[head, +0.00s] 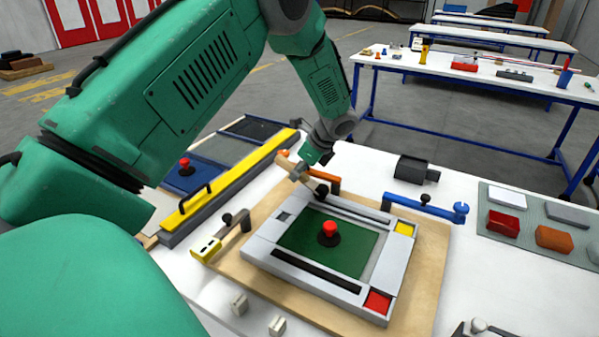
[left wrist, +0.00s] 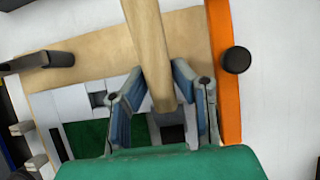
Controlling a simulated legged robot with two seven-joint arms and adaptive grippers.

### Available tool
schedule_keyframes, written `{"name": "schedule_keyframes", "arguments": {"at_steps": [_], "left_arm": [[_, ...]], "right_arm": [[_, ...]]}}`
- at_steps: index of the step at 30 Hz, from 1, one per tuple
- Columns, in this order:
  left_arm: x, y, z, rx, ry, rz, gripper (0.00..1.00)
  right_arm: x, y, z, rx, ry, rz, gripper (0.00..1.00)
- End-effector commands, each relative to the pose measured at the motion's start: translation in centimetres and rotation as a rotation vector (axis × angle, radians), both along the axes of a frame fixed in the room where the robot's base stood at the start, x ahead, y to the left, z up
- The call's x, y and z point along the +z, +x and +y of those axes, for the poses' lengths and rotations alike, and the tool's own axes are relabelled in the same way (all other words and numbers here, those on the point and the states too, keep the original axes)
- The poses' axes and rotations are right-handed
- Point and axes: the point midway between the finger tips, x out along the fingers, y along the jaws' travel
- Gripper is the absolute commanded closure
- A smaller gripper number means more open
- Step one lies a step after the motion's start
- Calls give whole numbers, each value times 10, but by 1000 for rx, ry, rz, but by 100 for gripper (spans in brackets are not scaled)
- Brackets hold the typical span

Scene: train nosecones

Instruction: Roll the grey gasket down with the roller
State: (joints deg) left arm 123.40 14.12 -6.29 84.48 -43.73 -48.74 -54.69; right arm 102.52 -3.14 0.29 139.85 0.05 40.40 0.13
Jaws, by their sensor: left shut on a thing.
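My left gripper (head: 300,170) is shut on a pale wooden handle (head: 288,165), which I take to be the roller's. In the left wrist view the handle (left wrist: 149,45) runs between the two blue-padded fingers (left wrist: 158,85). A dark roller-like part (head: 320,189) shows just below the gripper, over the far edge of the light grey frame (head: 262,248). I cannot tell whether it touches. The frame holds a green panel (head: 300,238) with a red knob (head: 330,229). A pale grey strip (head: 386,258) lies along the panel's right side, perhaps the gasket. My right gripper is not seen.
Clamps surround the frame on a wooden board (head: 425,265): yellow (head: 207,249), orange (head: 325,177) and blue (head: 425,207). A yellow bar (head: 230,180) lies at left. A mat (head: 545,254) with coloured blocks lies at right. White table is free between board and mat.

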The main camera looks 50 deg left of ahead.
Motion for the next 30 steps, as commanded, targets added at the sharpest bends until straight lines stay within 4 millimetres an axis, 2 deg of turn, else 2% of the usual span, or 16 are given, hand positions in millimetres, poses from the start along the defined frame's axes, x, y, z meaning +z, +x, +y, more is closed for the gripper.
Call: {"name": "schedule_keyframes", "arguments": {"at_steps": [11, 30], "left_arm": [[-3, 0, 6, 0, -3, -2, 100], [-7, 0, 5, -2, -1, 1, 100]], "right_arm": [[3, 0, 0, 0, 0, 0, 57], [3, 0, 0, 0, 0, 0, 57]]}}
